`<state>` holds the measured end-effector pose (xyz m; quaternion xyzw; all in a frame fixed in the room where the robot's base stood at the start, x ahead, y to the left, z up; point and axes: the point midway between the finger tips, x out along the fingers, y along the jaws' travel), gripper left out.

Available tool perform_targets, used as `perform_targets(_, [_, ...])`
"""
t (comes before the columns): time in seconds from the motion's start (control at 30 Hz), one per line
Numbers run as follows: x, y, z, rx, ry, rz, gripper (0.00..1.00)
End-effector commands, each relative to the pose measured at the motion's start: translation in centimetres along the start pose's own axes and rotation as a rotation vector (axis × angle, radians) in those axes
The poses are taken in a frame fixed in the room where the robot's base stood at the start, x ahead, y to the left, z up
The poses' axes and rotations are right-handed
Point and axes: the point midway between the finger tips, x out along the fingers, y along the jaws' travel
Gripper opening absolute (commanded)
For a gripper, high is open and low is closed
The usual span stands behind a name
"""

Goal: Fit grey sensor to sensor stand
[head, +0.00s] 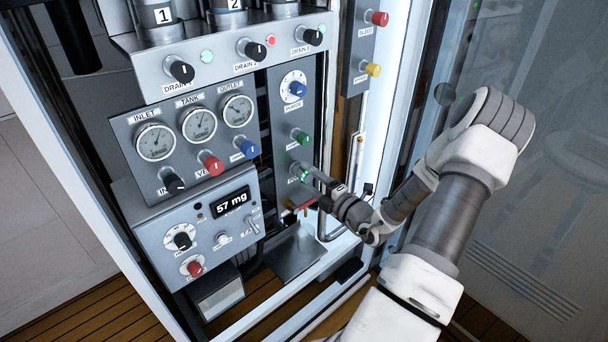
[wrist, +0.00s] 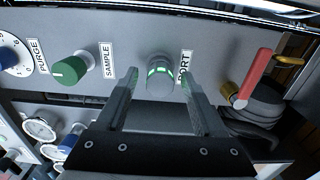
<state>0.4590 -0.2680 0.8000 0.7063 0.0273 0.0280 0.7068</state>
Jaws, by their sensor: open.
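A short grey cylinder with green lit marks (wrist: 160,76) sits on the panel by the PORT label; it looks like the grey sensor. In the head view only its green glow (head: 303,172) shows clearly beside my fingers. My gripper (wrist: 160,92) is open, with one finger on each side of the cylinder in the wrist view. Whether the fingers touch it I cannot tell. In the head view my gripper (head: 312,179) reaches the panel from the right. I cannot pick out the sensor stand for certain.
A red-handled brass valve (wrist: 257,78) sits close right of my fingers in the wrist view. The green SAMPLE knob (wrist: 69,71) is to the left. Gauges (head: 199,125) and a 57 mg display box (head: 231,202) are left in the head view. A glass door stands right.

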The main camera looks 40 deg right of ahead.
Motion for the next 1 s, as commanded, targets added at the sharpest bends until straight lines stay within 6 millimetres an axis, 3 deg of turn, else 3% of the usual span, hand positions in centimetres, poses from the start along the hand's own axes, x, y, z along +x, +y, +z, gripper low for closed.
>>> perform_targets(0.73, [-0.01, -0.03, -0.01, 0.000, 0.000, 0.000, 0.69])
perform_targets(1.0, [0.00, -0.01, -0.01, 0.000, 0.000, 0.000, 0.20])
